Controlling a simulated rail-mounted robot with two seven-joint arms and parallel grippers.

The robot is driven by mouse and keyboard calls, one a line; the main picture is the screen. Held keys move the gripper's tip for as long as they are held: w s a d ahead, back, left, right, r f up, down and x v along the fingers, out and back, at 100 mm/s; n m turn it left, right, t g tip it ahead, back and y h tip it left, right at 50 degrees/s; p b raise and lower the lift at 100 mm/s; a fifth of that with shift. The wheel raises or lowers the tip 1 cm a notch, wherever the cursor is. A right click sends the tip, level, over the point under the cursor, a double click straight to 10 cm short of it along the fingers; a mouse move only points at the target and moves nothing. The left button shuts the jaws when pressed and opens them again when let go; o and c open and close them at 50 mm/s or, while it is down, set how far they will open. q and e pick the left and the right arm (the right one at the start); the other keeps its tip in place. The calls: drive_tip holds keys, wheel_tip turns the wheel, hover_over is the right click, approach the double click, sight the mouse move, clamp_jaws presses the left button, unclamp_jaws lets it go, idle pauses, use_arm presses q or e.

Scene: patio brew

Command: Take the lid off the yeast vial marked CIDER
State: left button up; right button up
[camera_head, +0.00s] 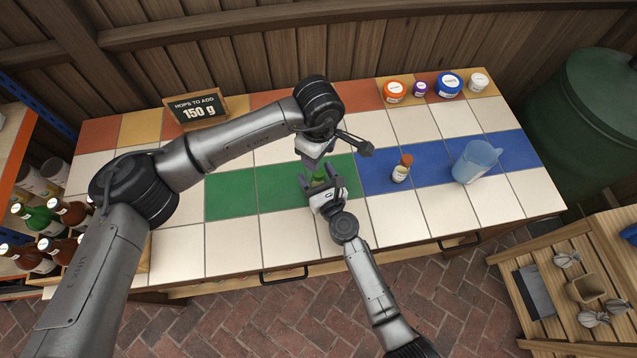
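A small bottle or vial with an orange-brown cap (406,160) and a pale label stands upright on the blue tiles; its label is too small to read. A bright green thing (318,176), perhaps a second vial, shows between my grippers over the green tiles, mostly hidden. My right gripper (319,176) reaches in from the front, with its fingers on either side of the green thing. My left gripper (314,160) points down just above it, its fingertips partly hidden. I cannot tell whether either gripper is closed on it. No CIDER marking is legible.
A blue-tinted jug (475,162) stands right of the capped bottle. Several lidded jars, including an orange one (394,91) and a blue one (449,84), line the back right. A sign (195,108) reads "HOPS TO ADD 150 g". The white front tiles are mostly clear.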

sight(318, 174)
drive_tip(key=shift+w+a, duration=0.1)
drive_tip(key=shift+c, duration=0.3)
clamp_jaws()
use_arm(q)
drive_tip(key=m, duration=0.4)
drive_tip(key=shift+f, duration=0.4)
drive_tip(key=shift+m, duration=0.3)
drive_tip(key=shift+f, duration=3.6)
